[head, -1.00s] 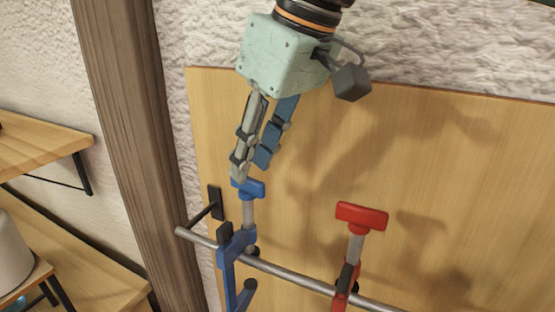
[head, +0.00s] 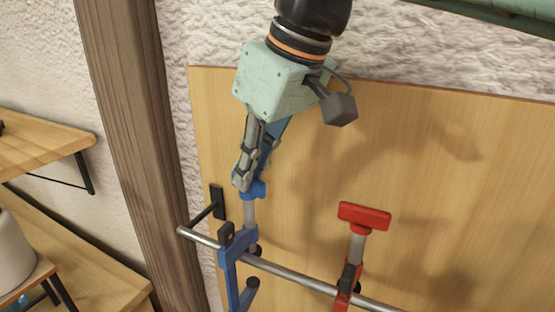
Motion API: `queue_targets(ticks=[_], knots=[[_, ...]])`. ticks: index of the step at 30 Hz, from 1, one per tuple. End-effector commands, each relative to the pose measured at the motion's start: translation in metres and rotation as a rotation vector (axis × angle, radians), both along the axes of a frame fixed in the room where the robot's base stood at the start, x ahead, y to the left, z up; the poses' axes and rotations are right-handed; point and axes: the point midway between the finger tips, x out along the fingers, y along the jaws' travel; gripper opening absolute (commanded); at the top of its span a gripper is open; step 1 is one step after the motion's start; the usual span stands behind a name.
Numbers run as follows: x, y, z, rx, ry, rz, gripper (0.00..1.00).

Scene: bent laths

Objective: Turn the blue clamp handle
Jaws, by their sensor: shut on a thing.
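The blue clamp (head: 230,250) hangs on the metal rail at the lower middle of the head view. Its blue handle (head: 259,190) is at the top of the clamp's steel spindle and is partly hidden by the fingers. My gripper (head: 252,184) comes down from above and is shut on the blue handle. The near finger covers the handle's left part.
A red clamp (head: 363,217) hangs on the same rail (head: 290,274) to the right, with clear room between. A wooden board (head: 430,180) stands behind. A wooden post (head: 125,130) and shelves (head: 40,145) are at left.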

Motion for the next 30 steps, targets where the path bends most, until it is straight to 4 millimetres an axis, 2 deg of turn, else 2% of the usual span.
queue_targets(ticks=[12, 23, 24, 28, 30], knots=[[0.0011, -0.0009, 0.0001, 0.003, 0.001, 0.184, 0.0], [0.0007, -0.001, -0.0014, 0.002, 0.002, 0.212, 0.0], [0.0007, -0.001, -0.0014, 0.002, 0.002, 0.212, 0.09], [0.0009, -0.0008, -0.0011, 0.003, 0.001, 0.212, 0.23], [0.0009, -0.0007, -0.0008, 0.004, 0.0, 0.211, 0.26]])
